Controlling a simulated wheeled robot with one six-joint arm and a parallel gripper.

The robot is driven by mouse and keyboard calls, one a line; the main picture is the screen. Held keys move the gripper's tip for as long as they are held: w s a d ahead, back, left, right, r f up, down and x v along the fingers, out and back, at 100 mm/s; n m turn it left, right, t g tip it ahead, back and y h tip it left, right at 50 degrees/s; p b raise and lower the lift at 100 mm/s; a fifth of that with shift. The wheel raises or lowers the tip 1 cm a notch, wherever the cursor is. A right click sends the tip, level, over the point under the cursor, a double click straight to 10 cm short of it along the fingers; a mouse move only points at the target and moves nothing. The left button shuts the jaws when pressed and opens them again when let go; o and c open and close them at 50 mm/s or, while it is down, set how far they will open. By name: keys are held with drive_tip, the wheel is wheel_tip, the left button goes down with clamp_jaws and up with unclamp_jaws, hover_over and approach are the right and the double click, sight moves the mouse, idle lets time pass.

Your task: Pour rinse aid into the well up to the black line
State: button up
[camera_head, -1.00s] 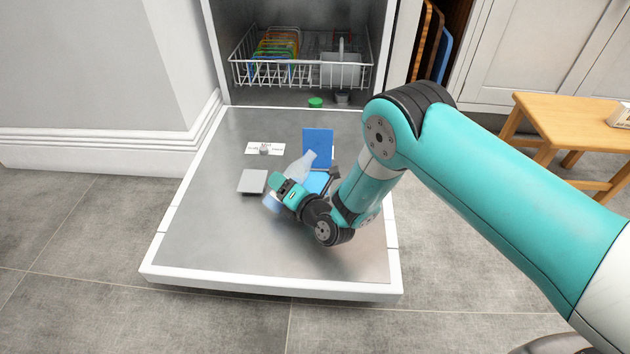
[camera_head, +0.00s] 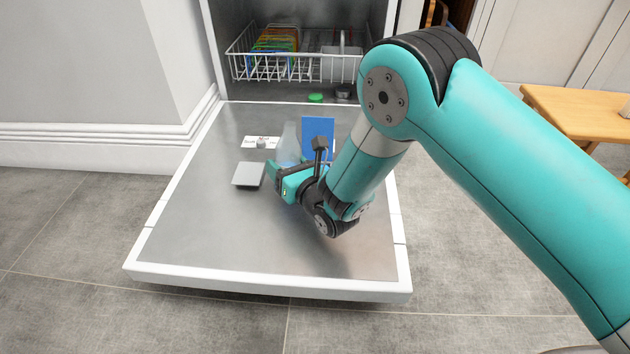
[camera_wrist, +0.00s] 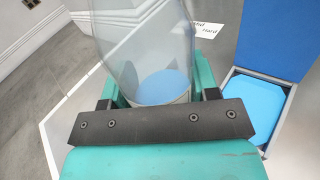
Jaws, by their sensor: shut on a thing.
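A clear bottle (camera_head: 290,143) stands close to upright in my gripper (camera_head: 282,180). The wrist view shows the bottle (camera_wrist: 150,45) between the teal fingers, with a little blue liquid at its bottom. My gripper (camera_wrist: 155,95) is shut on its lower part. A blue flap (camera_head: 318,130) stands open behind and right of the bottle. In the wrist view the well (camera_wrist: 262,95) lies below the blue flap (camera_wrist: 285,35), right of the bottle, with a flat blue surface inside. I cannot tell its level, and no black line shows. My arm hides the well in the head view.
A grey square plate (camera_head: 248,174) and a small dial on a white label (camera_head: 250,142) are left of the bottle. A green cap (camera_head: 316,98) and a dark round part (camera_head: 343,92) lie near the rack (camera_head: 290,70). The front of the open door (camera_head: 230,245) is clear.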

sight(291, 150)
drive_tip(key=shift+r+n+p, duration=0.3)
drive_tip(key=shift+r+p, duration=0.2)
drive_tip(key=shift+p, duration=0.65)
drive_tip(key=shift+r+n+p, duration=0.2)
drive_tip(key=shift+n+p, duration=0.3)
drive_tip(key=shift+p, duration=0.55)
wheel_tip(291, 150, up, 5)
drive_tip(key=p, duration=0.4)
drive_tip(key=shift+f+p, duration=0.15)
drive_tip(key=shift+p, duration=0.2)
